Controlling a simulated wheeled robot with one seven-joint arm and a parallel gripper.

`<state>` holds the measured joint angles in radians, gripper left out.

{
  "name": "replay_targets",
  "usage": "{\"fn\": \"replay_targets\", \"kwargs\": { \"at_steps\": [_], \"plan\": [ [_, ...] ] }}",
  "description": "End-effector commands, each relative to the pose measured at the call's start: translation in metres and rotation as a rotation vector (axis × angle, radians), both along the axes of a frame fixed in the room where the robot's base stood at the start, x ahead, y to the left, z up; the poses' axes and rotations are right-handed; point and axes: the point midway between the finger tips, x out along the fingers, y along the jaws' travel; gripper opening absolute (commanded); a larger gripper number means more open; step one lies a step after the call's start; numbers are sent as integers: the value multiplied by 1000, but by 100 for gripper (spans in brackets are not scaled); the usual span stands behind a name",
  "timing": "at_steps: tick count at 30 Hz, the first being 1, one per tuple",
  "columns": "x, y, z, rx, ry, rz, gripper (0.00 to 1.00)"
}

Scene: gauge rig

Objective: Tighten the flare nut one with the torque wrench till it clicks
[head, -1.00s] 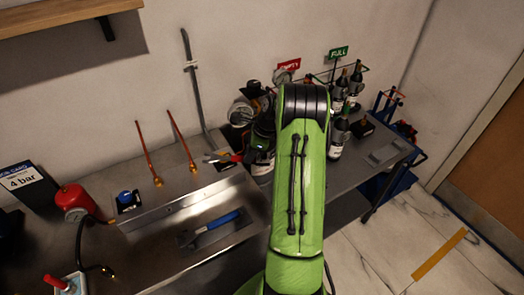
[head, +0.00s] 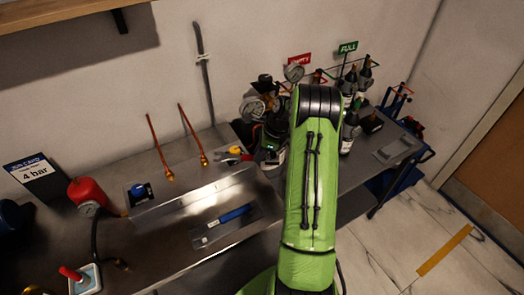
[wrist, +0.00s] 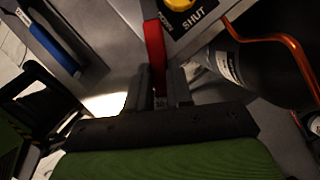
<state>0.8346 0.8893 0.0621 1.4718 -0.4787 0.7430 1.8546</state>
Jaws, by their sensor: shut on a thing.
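My gripper (wrist: 160,92) is shut on a red bar-shaped handle (wrist: 154,45) in the wrist view. Two copper pipes end in brass flare nuts, one on the left (head: 169,176) and one on the right (head: 203,161). I cannot tell which is nut one. A blue-handled tool (head: 234,215) lies in the metal tray; it also shows in the wrist view (wrist: 52,40).
A yellow knob (wrist: 181,4) sits by a "SHUT" label in the wrist view, close to the red handle. Gauges (head: 253,108) and bottles stand behind my arm.

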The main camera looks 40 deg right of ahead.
Motion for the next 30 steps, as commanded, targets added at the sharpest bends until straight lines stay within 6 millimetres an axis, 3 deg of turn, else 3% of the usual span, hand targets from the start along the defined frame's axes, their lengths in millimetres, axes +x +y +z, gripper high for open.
{"fn": "replay_targets", "kwargs": {
  "at_steps": [6,30],
  "plan": [
    [4,4,-13,-1,-1,1,0],
    [4,4,-12,0,-2,1,0]
  ]
}}
